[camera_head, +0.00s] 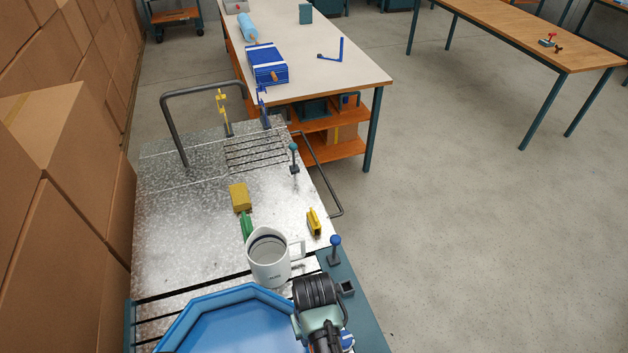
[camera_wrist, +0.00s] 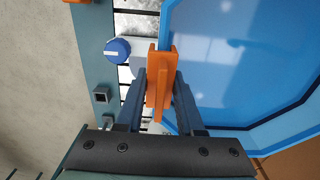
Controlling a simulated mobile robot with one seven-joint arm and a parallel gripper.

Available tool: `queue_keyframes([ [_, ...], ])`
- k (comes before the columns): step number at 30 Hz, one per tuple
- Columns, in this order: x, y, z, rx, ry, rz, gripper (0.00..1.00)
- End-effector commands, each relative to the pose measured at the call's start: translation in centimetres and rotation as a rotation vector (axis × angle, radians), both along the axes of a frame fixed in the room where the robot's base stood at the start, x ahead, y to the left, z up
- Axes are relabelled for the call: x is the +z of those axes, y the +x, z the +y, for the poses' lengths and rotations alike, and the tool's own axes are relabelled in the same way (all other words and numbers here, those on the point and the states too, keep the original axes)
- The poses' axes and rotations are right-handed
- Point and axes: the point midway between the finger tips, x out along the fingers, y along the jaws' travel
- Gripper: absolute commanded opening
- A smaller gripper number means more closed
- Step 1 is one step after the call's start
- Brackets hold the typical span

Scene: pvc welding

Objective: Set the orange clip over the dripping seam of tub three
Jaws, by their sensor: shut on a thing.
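My gripper (camera_wrist: 160,92) is shut on the orange clip (camera_wrist: 165,62), which shows between the two dark fingers in the wrist view. The clip overlaps the left edge of a blue tub (camera_wrist: 258,35) in that view. I cannot tell whether it touches the rim. In the head view the blue tub (camera_head: 228,291) is at the bottom, partly cut off, with my arm's end at its right edge. My fingers and the clip are hidden there. No tub number, seam or drip can be made out.
A grey mug (camera_head: 270,262) stands just behind the tub. Yellow (camera_head: 240,197) and green (camera_head: 246,226) blocks and a yellow clip (camera_head: 314,222) lie on the metal bench (camera_head: 180,230). A blue knob (camera_head: 335,243) stands at the right edge. Cardboard boxes (camera_head: 60,130) line the left.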

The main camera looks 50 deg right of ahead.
Motion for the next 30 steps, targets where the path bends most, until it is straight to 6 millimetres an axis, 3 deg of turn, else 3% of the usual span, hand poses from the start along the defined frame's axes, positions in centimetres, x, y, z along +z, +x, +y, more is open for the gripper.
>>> queue_keyframes([
  [14,-0.80,0.03,-0.02,0.000,-0.001,-0.001,0.00],
  [15,-0.80,0.03,-0.02,0.000,-0.001,-0.001,0.40],
  [20,-0.80,0.03,-0.02,0.000,0.000,0.000,0.69],
  [30,-0.67,0.02,-0.02,0.000,-0.001,-0.001,0.71],
])
